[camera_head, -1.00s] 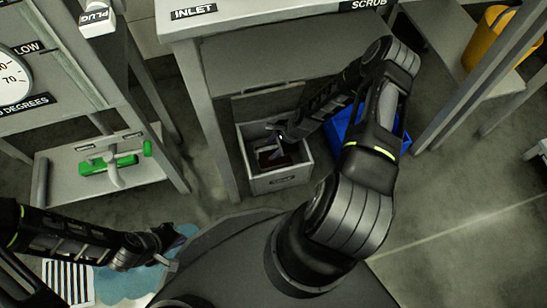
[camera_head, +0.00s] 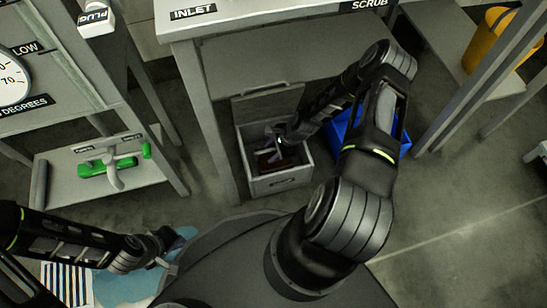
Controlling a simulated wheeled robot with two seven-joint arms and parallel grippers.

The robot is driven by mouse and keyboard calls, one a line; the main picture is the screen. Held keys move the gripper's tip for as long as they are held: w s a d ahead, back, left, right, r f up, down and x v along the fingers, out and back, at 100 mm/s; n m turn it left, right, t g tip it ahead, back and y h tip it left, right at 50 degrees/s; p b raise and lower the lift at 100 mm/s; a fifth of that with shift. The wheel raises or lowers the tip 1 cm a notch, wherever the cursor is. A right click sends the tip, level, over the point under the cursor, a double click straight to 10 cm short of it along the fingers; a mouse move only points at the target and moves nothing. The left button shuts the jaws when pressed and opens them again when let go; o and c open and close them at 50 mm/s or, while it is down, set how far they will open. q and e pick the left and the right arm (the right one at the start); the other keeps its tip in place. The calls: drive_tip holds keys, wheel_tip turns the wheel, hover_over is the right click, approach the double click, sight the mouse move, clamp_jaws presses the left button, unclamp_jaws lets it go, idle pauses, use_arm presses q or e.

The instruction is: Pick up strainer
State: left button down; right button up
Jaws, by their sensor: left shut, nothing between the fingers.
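A grey box (camera_head: 280,183) with its lid raised stands on the floor under the table marked INLET. A dark reddish-brown thing (camera_head: 268,165) lies inside it. I cannot tell whether this is the strainer; no strainer shows clearly. My right gripper (camera_head: 272,134) reaches into the box's opening from the upper right, above the dark thing. Its fingers are too small and dark to tell open from shut, or whether they touch anything.
A blue crate (camera_head: 403,147) stands right of the grey box, partly behind my right arm. Left is a shelf (camera_head: 145,175) with green-handled valves (camera_head: 108,166). Table legs flank the box. A yellow bucket (camera_head: 482,42) stands at upper right.

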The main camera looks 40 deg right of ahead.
drive_tip(key=shift+f, duration=0.2)
drive_tip(key=shift+c, duration=0.6)
clamp_jaws()
idle(1.0)
